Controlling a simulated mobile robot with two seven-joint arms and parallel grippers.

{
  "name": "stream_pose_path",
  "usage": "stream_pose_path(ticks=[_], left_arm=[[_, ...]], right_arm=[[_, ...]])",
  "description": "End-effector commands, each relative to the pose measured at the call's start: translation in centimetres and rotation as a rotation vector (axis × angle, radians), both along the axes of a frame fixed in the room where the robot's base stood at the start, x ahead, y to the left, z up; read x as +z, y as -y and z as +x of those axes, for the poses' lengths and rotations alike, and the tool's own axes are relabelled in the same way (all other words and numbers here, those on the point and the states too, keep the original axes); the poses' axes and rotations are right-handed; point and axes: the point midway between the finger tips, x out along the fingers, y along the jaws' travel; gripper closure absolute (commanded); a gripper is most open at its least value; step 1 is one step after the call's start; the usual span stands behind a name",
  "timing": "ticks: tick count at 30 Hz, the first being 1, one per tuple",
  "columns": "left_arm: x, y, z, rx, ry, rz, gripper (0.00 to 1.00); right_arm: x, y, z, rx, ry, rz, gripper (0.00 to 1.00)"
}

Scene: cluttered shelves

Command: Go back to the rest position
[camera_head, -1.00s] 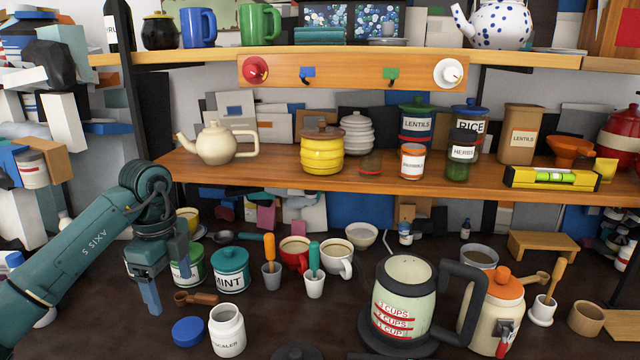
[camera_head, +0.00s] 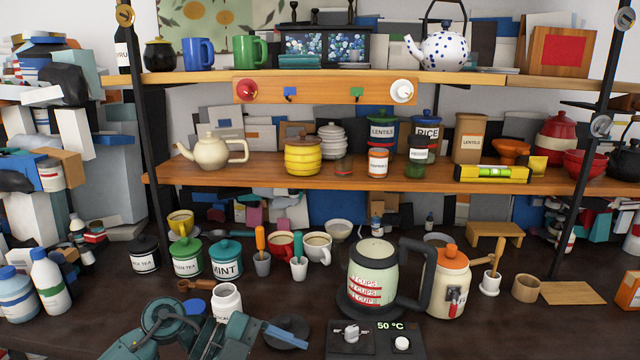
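A blue finger points right, beside a dark round lid. I see nothing held, but the finger gap is not clear from this angle. The arm hides part of the white descaler jar (camera_head: 227,300) and of a blue lid (camera_head: 194,306). My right gripper is not in view.
A kettle (camera_head: 372,280) stands on the counter behind a control panel (camera_head: 375,337) reading 50 °C. An orange-lidded jar (camera_head: 447,280) is right of it. Tea canisters (camera_head: 186,257) and bottles (camera_head: 50,281) stand left. Shelves (camera_head: 370,184) with crockery rise behind.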

Motion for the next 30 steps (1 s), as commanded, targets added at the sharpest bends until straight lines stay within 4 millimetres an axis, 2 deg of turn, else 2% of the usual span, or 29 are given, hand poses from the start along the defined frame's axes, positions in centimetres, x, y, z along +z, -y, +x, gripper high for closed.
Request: stream_pose_path(ticks=[1,3,5,8,11,14,15,18,21,25,30], left_arm=[[1.1,2.2,-1.5,0.028,0.006,-0.186,0.23],[2.9,3.8,-2.4,0.123,0.026,-0.419,0.23],[4.1,4.1,-2.5,0.252,0.031,-0.587,0.23],[4.6,2.5,-2.0,0.537,0.007,-0.778,0.23],[2.5,-0.5,-1.8,0.872,-0.065,-0.840,0.23],[-2.1,-3.9,-3.2,1.201,-0.190,-0.769,0.23],[-4.3,-5.1,-4.4,1.312,-0.253,-0.710,0.23],[-9.2,-7.0,-8.1,1.506,-0.409,-0.542,0.23],[-12.4,-7.8,-11.7,1.598,-0.534,-0.399,0.23],[-14.4,-8.0,-14.6,1.636,-0.627,-0.293,0.23],[-15.0,-8.0,-15.5,1.643,-0.655,-0.260,0.23]], right_arm=[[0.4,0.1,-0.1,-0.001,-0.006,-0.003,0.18],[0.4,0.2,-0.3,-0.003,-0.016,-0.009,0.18],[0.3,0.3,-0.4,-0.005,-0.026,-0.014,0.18],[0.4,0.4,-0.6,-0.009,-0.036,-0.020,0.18],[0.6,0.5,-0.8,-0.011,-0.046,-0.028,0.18],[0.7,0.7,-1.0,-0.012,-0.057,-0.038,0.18],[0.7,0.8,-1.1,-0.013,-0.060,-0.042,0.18],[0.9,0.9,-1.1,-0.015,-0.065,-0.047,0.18],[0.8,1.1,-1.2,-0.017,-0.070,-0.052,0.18],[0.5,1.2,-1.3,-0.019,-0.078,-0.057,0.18],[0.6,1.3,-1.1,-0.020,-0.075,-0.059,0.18]])
